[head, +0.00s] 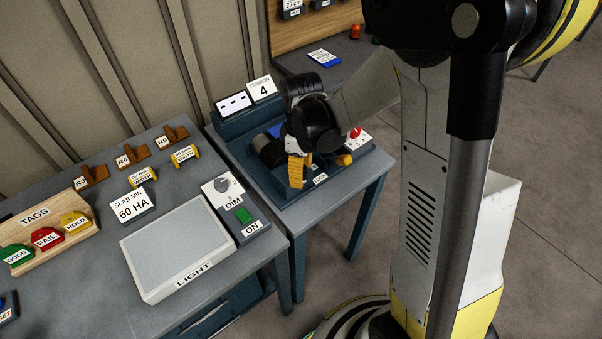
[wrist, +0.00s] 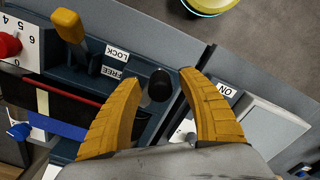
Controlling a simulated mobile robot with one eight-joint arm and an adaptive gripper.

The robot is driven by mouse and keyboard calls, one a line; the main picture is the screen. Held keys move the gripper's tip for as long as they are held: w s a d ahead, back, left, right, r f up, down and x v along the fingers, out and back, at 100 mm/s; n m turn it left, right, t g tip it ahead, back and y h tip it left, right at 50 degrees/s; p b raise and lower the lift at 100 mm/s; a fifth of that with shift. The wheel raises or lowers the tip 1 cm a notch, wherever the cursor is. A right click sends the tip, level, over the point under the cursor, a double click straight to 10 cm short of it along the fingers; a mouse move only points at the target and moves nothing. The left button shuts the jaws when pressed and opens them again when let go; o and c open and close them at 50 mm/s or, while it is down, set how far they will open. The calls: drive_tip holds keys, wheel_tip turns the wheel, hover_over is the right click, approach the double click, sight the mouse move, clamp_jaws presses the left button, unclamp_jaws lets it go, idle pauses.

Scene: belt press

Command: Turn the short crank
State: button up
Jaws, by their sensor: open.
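My gripper (head: 299,170) hangs over the belt press (head: 262,185) on the small table, with its orange fingers pointing down. In the wrist view my gripper (wrist: 158,78) is open, one finger on each side of a black knob (wrist: 160,85). The knob appears to be the handle of the short crank, whose grey arm is partly hidden behind the left finger. I cannot tell whether either finger touches it. In the head view my gripper hides the crank.
A yellow lever (wrist: 68,25) stands beside the LOCK and FREE labels. A red knob (wrist: 8,45) sits on a numbered dial. A dark roller (wrist: 70,108) lies left of the fingers. The light box (head: 178,248) is on the neighbouring bench.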

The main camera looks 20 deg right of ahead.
clamp_jaws()
drive_tip(key=shift+a, duration=0.1)
idle(0.3)
drive_tip(key=a+m, duration=0.1)
drive_tip(key=m, duration=0.1)
drive_tip(key=a+m+b, duration=0.1)
drive_tip(key=m, duration=0.1)
drive_tip(key=a+m, duration=0.1)
drive_tip(key=m, duration=0.2)
drive_tip(key=shift+w+f+b, duration=0.1)
drive_tip(key=shift+w+b, duration=0.2)
drive_tip(key=shift+b, duration=0.1)
drive_tip(key=m, duration=0.1)
drive_tip(key=w+a+m, duration=0.1)
drive_tip(key=m, duration=0.2)
drive_tip(key=shift+w+a+m+b, duration=0.2)
drive_tip(key=shift+a+m+b, duration=0.1)
drive_tip(key=shift+m+b, duration=0.1)
drive_tip(key=shift+w+a+m, duration=0.2)
drive_tip(key=shift+w+m, duration=0.2)
drive_tip(key=shift+m, duration=0.6)
drive_tip(key=shift+w+a+m, duration=0.2)
drive_tip(key=shift+w+m, duration=0.2)
drive_tip(key=shift+m, duration=0.6)
